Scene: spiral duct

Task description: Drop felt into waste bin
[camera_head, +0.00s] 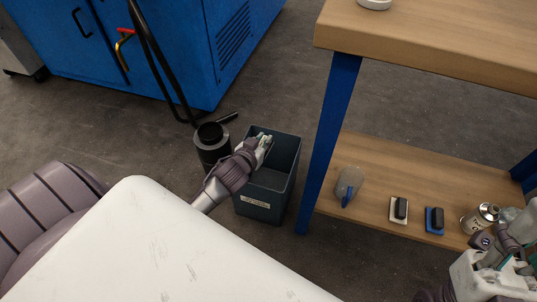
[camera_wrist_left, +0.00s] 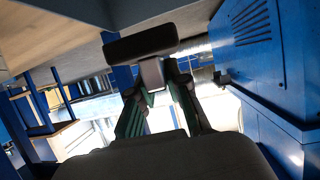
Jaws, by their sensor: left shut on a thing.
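The waste bin (camera_head: 264,202) is a dark grey, open, square bin with a pale label on its front, standing on the floor left of the workbench. My left gripper (camera_head: 264,141) is over the bin's opening, near its back left rim. In the left wrist view my left gripper (camera_wrist_left: 157,92) is shut on a piece with a grey stem and a wide dark bar, which I take to be the felt (camera_wrist_left: 140,43). In the head view the felt is not clear behind the gripper. My right gripper (camera_head: 505,250) is at the lower right by the shelf; its fingers are unclear.
A black cylinder (camera_head: 212,145) with a hose stands just left of the bin. The blue bench leg (camera_head: 328,145) is close on its right. The lower shelf (camera_head: 370,165) holds a grey-blue tool, two dark-handled blocks and a metal can (camera_head: 480,218). A blue machine (camera_head: 190,60) stands behind.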

